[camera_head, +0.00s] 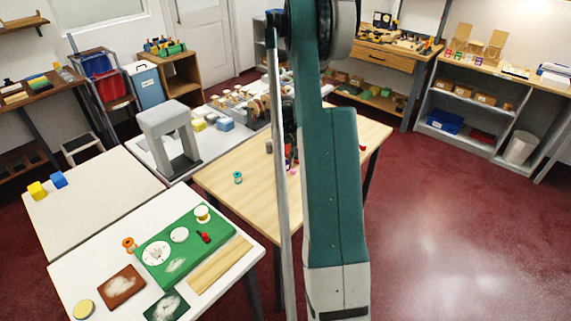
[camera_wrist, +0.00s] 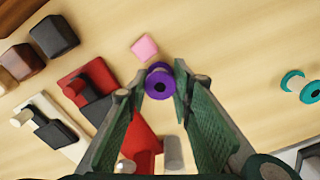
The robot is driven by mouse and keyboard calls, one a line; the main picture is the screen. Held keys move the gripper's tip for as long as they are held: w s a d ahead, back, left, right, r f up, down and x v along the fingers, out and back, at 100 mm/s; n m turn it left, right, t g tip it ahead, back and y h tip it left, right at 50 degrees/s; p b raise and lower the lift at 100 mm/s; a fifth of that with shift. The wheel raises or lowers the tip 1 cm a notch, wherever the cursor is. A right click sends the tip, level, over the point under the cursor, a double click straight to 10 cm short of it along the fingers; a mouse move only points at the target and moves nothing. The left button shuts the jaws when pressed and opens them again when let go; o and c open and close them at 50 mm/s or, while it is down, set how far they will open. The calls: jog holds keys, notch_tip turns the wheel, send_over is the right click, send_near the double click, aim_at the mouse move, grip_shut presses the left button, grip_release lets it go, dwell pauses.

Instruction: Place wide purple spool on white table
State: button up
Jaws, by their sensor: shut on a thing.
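The purple spool (camera_wrist: 159,82) is between the fingers of my gripper (camera_wrist: 160,88) in the wrist view, its round end with a dark hole facing the camera. The gripper is shut on it, above the wooden table (camera_wrist: 235,45). In the head view my arm hides the gripper and the spool. Two white table tops show at the left of the head view: a nearer white table (camera_head: 72,283) with several things on it, and a farther white table (camera_head: 100,212) that is mostly bare. Both are left of the wooden table (camera_head: 215,180).
A teal spool (camera_head: 238,177) stands on the wooden table. In the wrist view, a pink block (camera_wrist: 145,47) and a red piece (camera_wrist: 92,88) lie close to my gripper. A green board (camera_head: 205,243) and an orange spool (camera_head: 129,244) are on the nearer white table. A grey arch (camera_head: 165,122) stands behind.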

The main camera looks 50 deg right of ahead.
aim_at(285, 162)
jog(key=shift+f, duration=0.15)
jog(key=o, duration=0.7)
jog(key=shift+o, duration=0.2)
notch_tip(285, 162, up, 12)
jog(key=p, duration=0.1)
dwell(0.7)
jog(key=shift+a+r, duration=0.1)
jog(key=shift+r, duration=0.1)
